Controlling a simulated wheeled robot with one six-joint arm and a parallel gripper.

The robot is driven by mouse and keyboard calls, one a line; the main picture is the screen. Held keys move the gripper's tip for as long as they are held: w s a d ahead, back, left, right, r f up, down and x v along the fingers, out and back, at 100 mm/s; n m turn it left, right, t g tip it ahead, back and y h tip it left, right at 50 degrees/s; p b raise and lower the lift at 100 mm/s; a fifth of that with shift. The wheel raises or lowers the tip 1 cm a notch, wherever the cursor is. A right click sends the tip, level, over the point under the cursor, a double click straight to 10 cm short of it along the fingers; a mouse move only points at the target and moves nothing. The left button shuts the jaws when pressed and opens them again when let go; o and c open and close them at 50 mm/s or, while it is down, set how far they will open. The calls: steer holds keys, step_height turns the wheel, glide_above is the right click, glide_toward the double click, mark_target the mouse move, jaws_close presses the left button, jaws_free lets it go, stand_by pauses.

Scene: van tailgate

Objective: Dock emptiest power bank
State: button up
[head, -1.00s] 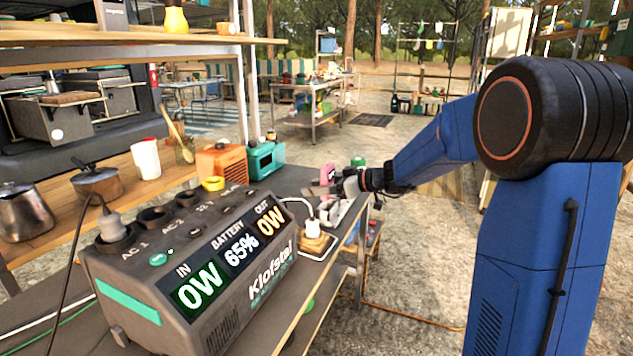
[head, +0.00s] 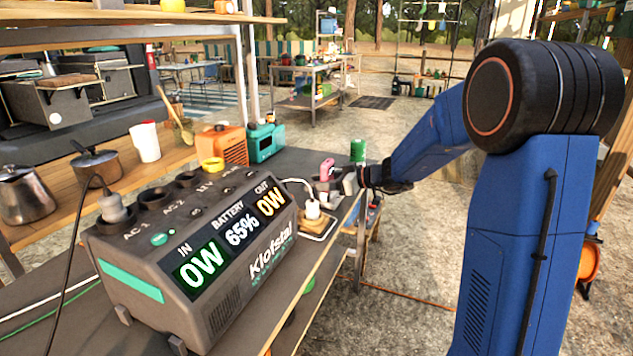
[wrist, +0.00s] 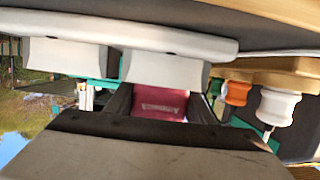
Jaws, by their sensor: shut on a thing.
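My gripper (head: 340,177) is at the far end of the bench, beyond the power station, and is shut on a pink power bank (head: 327,169). In the wrist view the dark-red face of this power bank (wrist: 158,103) shows between my dark fingers; its charge display cannot be read. Pale blocks, a left one (wrist: 66,55) and a middle one (wrist: 165,70), stand against a long pale bar (wrist: 110,30), which looks like part of a dock. The middle block is close to the held power bank; I cannot tell whether they touch.
The power station (head: 200,250) reads 65% and fills the near bench. An orange radio (head: 222,145) and teal radio (head: 265,142) stand farther left.

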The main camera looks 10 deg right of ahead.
steer(key=shift+s+f, duration=0.1)
steer(key=shift+f, duration=0.3)
steer(key=o, duration=1.3)
steer(key=shift+f, duration=0.15)
steer(key=v, duration=1.1)
steer(key=r+v, duration=0.1)
steer(key=v, duration=0.5)
steer(key=shift+d, duration=0.3)
